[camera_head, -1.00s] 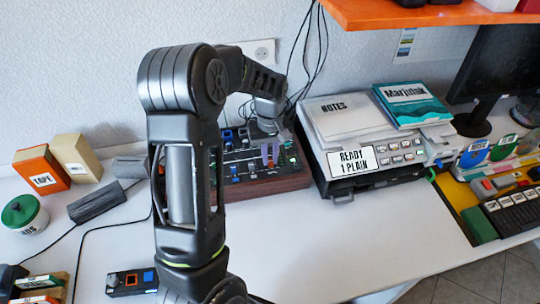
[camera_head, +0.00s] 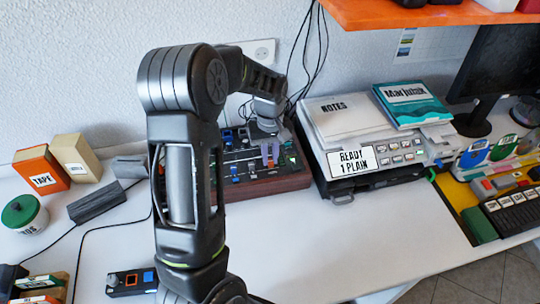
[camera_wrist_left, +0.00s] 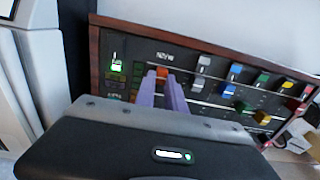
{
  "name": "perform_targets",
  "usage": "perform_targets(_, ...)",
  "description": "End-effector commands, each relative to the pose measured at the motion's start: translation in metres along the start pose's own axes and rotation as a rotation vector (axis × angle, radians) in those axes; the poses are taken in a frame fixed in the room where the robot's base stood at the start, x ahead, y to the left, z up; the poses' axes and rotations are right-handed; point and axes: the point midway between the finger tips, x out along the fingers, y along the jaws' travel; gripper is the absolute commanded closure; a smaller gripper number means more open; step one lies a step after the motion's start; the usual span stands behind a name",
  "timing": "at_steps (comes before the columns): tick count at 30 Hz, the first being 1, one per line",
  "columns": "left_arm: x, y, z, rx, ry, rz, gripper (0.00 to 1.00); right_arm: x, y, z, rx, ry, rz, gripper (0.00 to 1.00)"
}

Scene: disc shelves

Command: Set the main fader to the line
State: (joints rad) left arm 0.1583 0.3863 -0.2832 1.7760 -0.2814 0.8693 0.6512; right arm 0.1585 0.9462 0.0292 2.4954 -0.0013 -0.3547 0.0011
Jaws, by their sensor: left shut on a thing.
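The mixer (camera_head: 262,185) is a dark panel with wooden sides, standing against the wall in the head view. In the left wrist view its panel (camera_wrist_left: 139,59) shows upside down, with a MAIN label (camera_wrist_left: 165,57). The main fader's orange-red cap (camera_wrist_left: 161,71) is beside that label, at the tips of my left gripper's purple fingers (camera_wrist_left: 163,92). My left gripper (camera_head: 270,153) is shut on this cap, which the fingers partly cover. I cannot make out the target line or the cap's exact offset from it. My right gripper is not in view.
Other faders with white (camera_wrist_left: 197,84), blue and yellow caps sit close beside the fingers. A printer (camera_head: 345,160) with notes and a book stands right of the mixer. Cables hang behind.

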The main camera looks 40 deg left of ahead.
Motion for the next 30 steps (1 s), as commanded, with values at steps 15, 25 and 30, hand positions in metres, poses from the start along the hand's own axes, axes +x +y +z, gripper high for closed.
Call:
perform_targets(15,0.0,0.0,-0.021,-0.004,0.002,0.0,1.0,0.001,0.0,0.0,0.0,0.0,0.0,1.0)
perform_targets(25,-0.001,0.001,-0.04,0.0,0.002,0.001,1.0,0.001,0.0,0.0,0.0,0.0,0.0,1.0)
perform_targets(30,-0.001,0.001,-0.04,0.0,0.002,0.001,0.8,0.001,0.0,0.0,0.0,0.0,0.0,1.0)
